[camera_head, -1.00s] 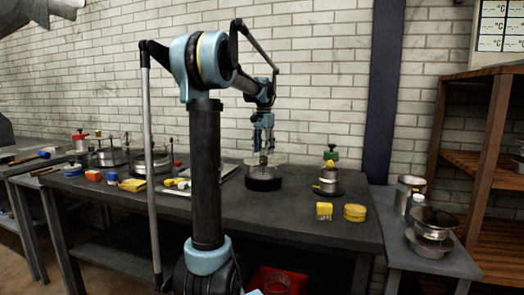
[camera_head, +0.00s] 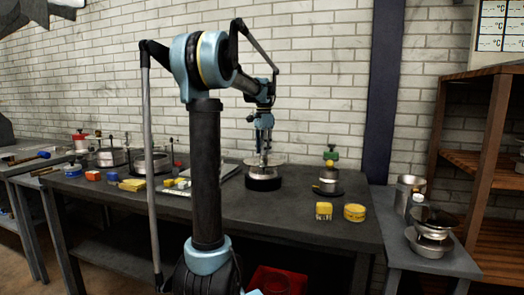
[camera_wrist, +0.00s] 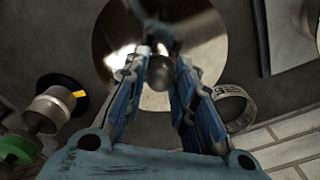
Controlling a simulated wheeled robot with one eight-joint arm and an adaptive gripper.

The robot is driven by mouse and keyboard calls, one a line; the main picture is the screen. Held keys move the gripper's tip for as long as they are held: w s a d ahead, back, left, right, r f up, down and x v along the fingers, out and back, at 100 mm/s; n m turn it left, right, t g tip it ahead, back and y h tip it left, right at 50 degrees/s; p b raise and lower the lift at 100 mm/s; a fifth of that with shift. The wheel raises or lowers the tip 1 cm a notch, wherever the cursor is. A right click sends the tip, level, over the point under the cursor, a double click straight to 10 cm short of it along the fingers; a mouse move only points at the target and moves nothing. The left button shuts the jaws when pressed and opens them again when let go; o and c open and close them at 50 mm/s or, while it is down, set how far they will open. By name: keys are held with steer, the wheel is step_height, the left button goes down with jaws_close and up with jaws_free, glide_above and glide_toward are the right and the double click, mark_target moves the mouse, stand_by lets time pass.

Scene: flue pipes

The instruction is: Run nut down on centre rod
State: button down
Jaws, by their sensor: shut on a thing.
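My gripper (camera_head: 264,148) points straight down over a round metal pan assembly (camera_head: 280,169) on a black round base (camera_head: 263,184), on the dark bench. In the wrist view my gripper (camera_wrist: 160,62) has its blue-padded fingers either side of a small rounded grey piece, the nut (camera_wrist: 159,74), and is shut on it. Behind it lies a shiny metal disc (camera_wrist: 208,62). The centre rod is mostly hidden by the fingers and the nut, so I cannot tell how far down the nut sits.
To the right stands a small metal canister with a green top (camera_head: 331,155); it shows in the wrist view (camera_wrist: 20,148). A yellow block (camera_head: 323,210) and yellow tin (camera_head: 355,212) lie in front. More pans (camera_head: 110,158) and small items crowd the bench's left. The front middle is clear.

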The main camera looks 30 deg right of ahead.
steer(key=m, duration=0.6)
steer(key=shift+w+m, duration=0.1)
steer(key=shift+m, duration=0.2)
steer(key=m, duration=0.6)
steer(key=shift+m, duration=0.3)
steer(key=c, duration=1.2)
jaws_free()
steer(key=shift+c, duration=0.2)
